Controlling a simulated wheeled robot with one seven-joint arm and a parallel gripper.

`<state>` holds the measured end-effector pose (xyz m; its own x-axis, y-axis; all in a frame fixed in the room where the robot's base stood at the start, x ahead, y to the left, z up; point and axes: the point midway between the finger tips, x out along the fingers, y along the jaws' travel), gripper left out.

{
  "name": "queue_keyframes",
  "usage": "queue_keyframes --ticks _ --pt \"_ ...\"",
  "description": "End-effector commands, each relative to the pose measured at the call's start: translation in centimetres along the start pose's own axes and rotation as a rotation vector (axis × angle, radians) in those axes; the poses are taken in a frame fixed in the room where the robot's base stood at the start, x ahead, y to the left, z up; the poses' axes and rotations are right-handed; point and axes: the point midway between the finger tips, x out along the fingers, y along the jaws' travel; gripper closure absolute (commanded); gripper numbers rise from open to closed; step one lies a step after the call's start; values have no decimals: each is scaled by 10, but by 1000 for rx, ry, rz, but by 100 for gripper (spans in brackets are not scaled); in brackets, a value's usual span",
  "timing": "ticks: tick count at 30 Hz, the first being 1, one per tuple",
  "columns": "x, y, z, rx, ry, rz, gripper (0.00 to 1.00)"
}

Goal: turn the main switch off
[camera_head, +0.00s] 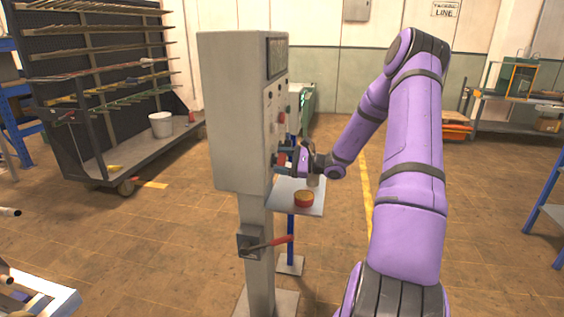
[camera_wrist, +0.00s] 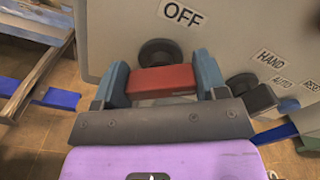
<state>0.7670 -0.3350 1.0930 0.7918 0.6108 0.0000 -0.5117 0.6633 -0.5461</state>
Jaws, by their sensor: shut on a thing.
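The main switch is a red handle (camera_wrist: 162,80) on a round black base (camera_wrist: 160,52), on the face of a grey control cabinet (camera_head: 235,115). The label OFF (camera_wrist: 181,14) is just above it in the wrist view. My gripper (camera_wrist: 162,76) is shut on the red handle, with one blue-grey finger at each end of it. The handle lies crosswise between the fingers, nearly level in the wrist view. In the head view my gripper (camera_head: 285,160) reaches the cabinet's right-hand face from the right, and the handle is mostly hidden there.
A second black knob (camera_wrist: 244,84) sits beside labels HAND and AUTO. A lever with a red grip (camera_head: 277,241) juts from the cabinet's post. A small shelf (camera_head: 284,206) below my gripper holds a red and yellow round thing (camera_head: 304,199). Open floor lies left of the cabinet.

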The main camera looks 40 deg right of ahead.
Motion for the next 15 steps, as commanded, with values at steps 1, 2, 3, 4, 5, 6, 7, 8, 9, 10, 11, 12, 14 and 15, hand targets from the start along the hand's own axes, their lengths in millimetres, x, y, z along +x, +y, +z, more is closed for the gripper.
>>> queue_keyframes --ticks 1,2,3,4,5,6,7,8,9,10,11,12,14,15 --pt "0 0 0 -43 1 1 58" --pt "0 0 0 -72 1 1 58" --pt "0 1 0 -110 0 1 58" --pt "0 1 0 -139 0 1 58" --pt "0 1 0 -167 0 1 58" --pt "0 1 0 -205 0 1 58" --pt "0 1 0 -234 0 1 58" --pt "0 1 0 -262 0 1 58" --pt "0 1 0 -300 1 1 58" --pt "0 1 0 -329 1 1 58" --pt "0 2 0 -357 1 1 58" --pt "0 2 0 -395 1 1 58" --pt "0 2 0 -452 1 0 58" --pt "0 2 0 -490 1 0 58"
